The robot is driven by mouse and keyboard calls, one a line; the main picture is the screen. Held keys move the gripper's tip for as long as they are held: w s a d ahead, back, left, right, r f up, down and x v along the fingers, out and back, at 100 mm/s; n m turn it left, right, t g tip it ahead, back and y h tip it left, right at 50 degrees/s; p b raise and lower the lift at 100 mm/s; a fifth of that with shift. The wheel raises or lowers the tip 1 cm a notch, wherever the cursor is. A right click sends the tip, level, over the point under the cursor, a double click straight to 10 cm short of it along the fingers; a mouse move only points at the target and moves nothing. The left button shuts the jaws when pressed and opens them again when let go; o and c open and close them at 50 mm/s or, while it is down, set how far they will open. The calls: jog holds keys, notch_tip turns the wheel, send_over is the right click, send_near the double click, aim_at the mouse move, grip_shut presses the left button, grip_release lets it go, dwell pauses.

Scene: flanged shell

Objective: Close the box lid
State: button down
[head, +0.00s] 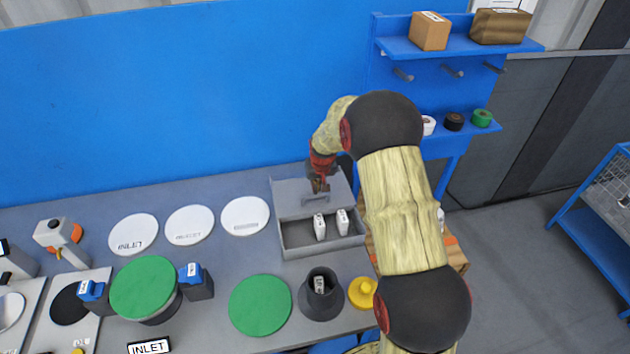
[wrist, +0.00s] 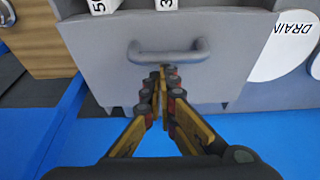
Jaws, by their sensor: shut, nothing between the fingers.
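The grey box (head: 292,252) stands open on the workbench, with two white labelled items (head: 320,227) (head: 343,222) inside. Its grey lid (head: 290,190) is at the back of the box, off the opening; its exact tilt is hard to tell. The lid carries a bar handle (head: 313,201), which also shows in the wrist view (wrist: 150,55). My gripper (head: 320,187) is over the lid beside the handle. In the wrist view its fingers (wrist: 163,76) are together and empty, with their tips at the handle bar; I cannot tell whether they touch it.
White discs (head: 189,225) lie left of the box. A green disc (head: 260,305), a dark flanged part (head: 321,292) and a yellow part (head: 362,293) are in front. A blue shelf rack (head: 450,45) stands at the back right. A wooden box (wrist: 40,35) is beside the grey box.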

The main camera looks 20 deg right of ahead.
jog(key=s, duration=0.3)
jog(key=s+a, duration=0.1)
jog(key=s, duration=0.3)
jog(key=s+a, duration=0.1)
jog(key=s, duration=0.3)
jog(key=shift+a, duration=0.1)
jog(key=shift+s+a+f, duration=0.1)
jog(key=shift+s, duration=0.35)
jog(key=v, duration=1.2)
jog(key=shift+w, duration=0.2)
jog(key=s+a+r+b, duration=0.1)
jog(key=s+a+r, duration=0.2)
jog(key=s, duration=0.5)
jog(key=s+a+r+n+t+b, duration=0.1)
jog(key=s+a+r+b, duration=0.1)
jog(key=s+a+r, duration=0.2)
jog(key=s+a+r+n+t+b, duration=0.1)
jog(key=s+a+r, duration=0.3)
jog(key=s, duration=0.9)
jog(key=shift+r+y, duration=0.4)
jog(key=shift+r, duration=1)
